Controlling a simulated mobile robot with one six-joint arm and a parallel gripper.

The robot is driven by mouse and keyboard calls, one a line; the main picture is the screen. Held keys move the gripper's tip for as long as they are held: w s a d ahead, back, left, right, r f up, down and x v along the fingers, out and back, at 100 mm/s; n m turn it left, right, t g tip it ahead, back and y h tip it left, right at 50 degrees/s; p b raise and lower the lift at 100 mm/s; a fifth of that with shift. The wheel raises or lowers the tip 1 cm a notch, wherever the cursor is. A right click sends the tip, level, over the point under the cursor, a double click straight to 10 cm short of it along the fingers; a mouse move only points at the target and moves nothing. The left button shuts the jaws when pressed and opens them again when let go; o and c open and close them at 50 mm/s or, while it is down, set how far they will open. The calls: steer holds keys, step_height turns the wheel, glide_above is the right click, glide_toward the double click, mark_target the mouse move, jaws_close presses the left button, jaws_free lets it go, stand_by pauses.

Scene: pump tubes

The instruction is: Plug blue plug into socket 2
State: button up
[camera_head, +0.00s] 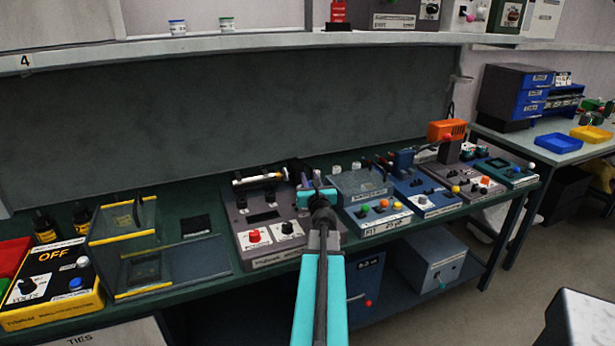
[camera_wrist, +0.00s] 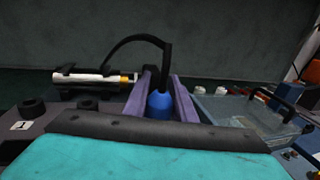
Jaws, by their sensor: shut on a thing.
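In the wrist view my gripper (camera_wrist: 160,88) has its two purple fingers closed around the blue plug (camera_wrist: 159,106). A black cable (camera_wrist: 138,40) rises from behind the plug and arcs left. In the head view my gripper (camera_head: 306,184) is over the right part of the grey pump unit (camera_head: 262,217), and the plug cannot be made out there. In the wrist view the unit's left part shows a label "1" (camera_wrist: 20,126) and round black fittings (camera_wrist: 33,108). No label "2" is readable; my wrist hides much of the unit's top, so I cannot tell where socket 2 is.
A white tube (camera_head: 260,178) lies across the back of the unit. A clear-lidded box (camera_head: 362,183) stands close on the right, with several instrument boxes beyond. A clear yellow-edged case (camera_head: 125,245) and a yellow power supply (camera_head: 55,290) stand left.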

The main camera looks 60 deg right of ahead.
steer(key=shift+v, duration=1.7)
steer(key=shift+s+d+r, duration=0.15)
steer(key=shift+s, duration=0.05)
